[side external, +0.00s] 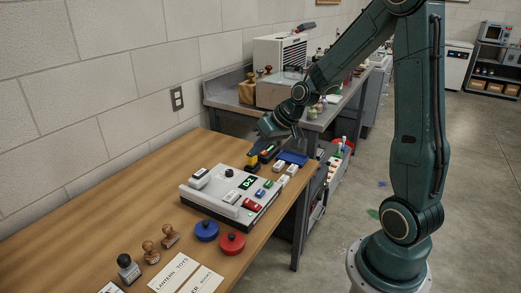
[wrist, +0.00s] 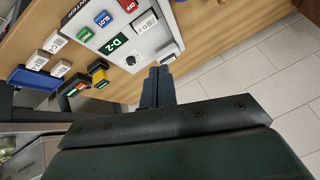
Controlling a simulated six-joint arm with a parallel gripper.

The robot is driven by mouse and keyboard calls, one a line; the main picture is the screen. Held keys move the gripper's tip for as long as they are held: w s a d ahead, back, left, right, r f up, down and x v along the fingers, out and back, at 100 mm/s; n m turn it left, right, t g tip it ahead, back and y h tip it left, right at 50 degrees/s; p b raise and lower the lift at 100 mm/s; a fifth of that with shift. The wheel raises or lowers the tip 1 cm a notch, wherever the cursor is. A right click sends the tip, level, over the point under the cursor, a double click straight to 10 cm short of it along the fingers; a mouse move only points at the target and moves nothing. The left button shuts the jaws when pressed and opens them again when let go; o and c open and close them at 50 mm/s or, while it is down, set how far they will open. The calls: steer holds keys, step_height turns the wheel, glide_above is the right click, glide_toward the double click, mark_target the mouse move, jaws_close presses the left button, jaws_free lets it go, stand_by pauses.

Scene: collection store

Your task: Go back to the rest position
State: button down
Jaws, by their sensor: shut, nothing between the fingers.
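My gripper (side external: 259,147) is over the far end of the wooden table, above and behind the light grey control box (side external: 210,204). In the wrist view my gripper (wrist: 156,77) has its two fingers together, with nothing between them. A black knob (wrist: 131,60) sits near the display. The fingertips appear just beyond the box edge in the wrist view; the gap in height is hard to tell.
Red (side external: 232,244) and blue (side external: 206,231) round pads, several stamps (side external: 150,252) and label cards (side external: 174,272) are at the front. Floor at right is mostly clear.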

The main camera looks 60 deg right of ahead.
steer(key=s+a+r+n, duration=0.1)
steer(key=s+a+r, duration=0.3)
steer(key=s, duration=0.3)
steer(key=s+a+r+n+h, duration=0.1)
steer(key=s+a+r, duration=0.3)
steer(key=s, duration=0.3)
steer(key=s+a+r+n+g, duration=0.1)
steer(key=s+a+r, duration=0.2)
steer(key=s, duration=0.4)
steer(key=shift+a+r, duration=0.4)
steer(key=shift+a, duration=0.3)
